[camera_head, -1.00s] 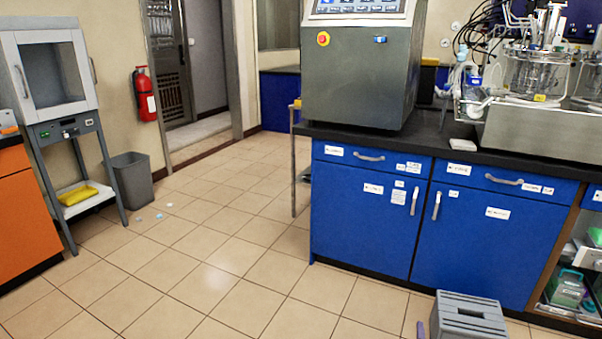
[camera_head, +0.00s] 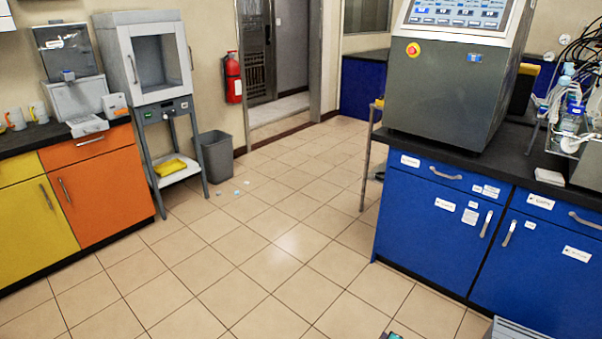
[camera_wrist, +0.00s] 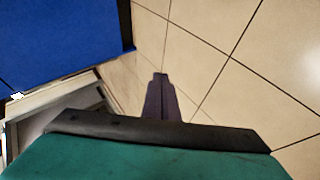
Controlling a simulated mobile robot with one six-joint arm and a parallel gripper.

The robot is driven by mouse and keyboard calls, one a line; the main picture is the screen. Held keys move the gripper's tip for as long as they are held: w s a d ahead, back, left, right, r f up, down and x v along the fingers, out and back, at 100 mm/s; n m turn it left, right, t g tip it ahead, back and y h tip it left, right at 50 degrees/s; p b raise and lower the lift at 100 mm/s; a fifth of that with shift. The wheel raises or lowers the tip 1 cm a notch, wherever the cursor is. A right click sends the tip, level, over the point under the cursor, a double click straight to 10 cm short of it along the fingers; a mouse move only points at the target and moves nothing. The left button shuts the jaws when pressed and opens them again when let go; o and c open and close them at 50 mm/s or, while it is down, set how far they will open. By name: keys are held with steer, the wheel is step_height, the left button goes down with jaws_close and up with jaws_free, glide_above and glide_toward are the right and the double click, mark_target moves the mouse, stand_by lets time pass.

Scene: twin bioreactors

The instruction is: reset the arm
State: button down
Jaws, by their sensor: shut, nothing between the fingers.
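My gripper (camera_wrist: 160,78) shows in the wrist view, reaching out past a dark bar and a teal body. Its narrow dark fingers are together and hold nothing. They are over the tiled floor (camera_wrist: 215,55). The head view shows only a small teal and dark bit at its bottom edge, which may be my arm; the rest of the arm is out of that view.
Blue cabinets (camera_head: 417,221) carry a large grey machine (camera_head: 447,95) at right. A grey stool-like object (camera_head: 512,331) stands at the bottom right. Orange (camera_head: 98,192) and yellow cabinets, a grey bin (camera_head: 216,157) and a fire extinguisher (camera_head: 233,78) line the left.

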steer(key=s+a+r+m+g+y+p, duration=0.25)
steer(key=s+a+g+p, duration=0.3)
steer(key=s+a, duration=0.75)
steer(key=s+r+m+g, duration=0.1)
steer(key=s+m+g, duration=0.2)
steer(key=s, duration=0.5)
steer(key=s+a+r+m+g, duration=0.1)
steer(key=s+r+m+g, duration=0.1)
steer(key=s, duration=0.6)
steer(key=s+a+r+m+g, duration=0.1)
steer(key=s+m+g, duration=0.3)
steer(key=s, duration=0.5)
steer(key=shift+a+r+g, duration=0.15)
steer(key=shift+r+g, duration=0.5)
steer(key=shift+r, duration=0.1)
